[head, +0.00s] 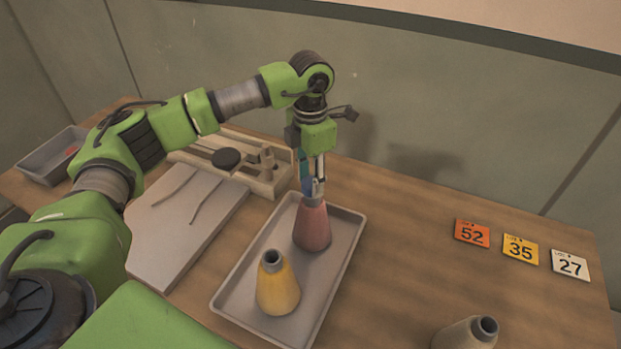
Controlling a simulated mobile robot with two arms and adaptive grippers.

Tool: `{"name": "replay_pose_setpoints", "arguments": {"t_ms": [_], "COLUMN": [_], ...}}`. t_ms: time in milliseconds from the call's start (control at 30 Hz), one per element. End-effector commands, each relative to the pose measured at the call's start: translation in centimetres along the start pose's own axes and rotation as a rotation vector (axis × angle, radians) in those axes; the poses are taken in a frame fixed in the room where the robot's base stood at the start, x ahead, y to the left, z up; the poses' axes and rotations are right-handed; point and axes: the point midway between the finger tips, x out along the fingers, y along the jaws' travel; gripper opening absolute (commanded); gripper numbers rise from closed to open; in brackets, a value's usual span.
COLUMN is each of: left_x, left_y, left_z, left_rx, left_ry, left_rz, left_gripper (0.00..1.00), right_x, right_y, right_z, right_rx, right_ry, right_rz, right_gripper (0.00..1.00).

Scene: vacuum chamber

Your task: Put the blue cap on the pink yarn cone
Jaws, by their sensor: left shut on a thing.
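The pink yarn cone (312,228) stands upright in the far part of a grey tray (233,279). My left gripper (314,187) points down right over the cone's top. It is shut on the blue cap (308,184), of which only a small blue patch shows between the fingers. The cap is at the cone's tip, but I cannot tell whether it touches the cone or sits on it. The fingers partly hide the cone's top. My right gripper is not in view.
A yellow cone (277,290) stands in the same tray, nearer. A beige cone (466,334) is at the bottom edge. Number cards (520,250) lie at right. A wooden rack (262,181), a grey board (175,232) and a grey bin (45,160) are at left. The table's middle right is clear.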

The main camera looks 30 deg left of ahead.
Motion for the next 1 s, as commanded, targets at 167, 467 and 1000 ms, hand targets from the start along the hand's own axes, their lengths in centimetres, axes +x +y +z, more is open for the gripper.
{"name": "replay_pose_setpoints", "arguments": {"t_ms": [167,467,1000], "left_x": [0.2,1.4,3.0], "left_y": [0.0,0.0,0.0], "left_z": [0.0,0.0,0.0], "left_rx": [0.000,0.000,0.000], "left_ry": [0.000,0.000,0.000], "left_rz": [0.000,0.000,0.001], "left_gripper": [0.24,0.24,0.50], "right_x": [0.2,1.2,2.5], "right_y": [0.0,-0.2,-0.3], "right_z": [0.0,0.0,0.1], "right_rx": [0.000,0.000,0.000], "right_ry": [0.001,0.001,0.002], "right_rz": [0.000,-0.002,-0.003], "right_gripper": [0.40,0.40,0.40]}}
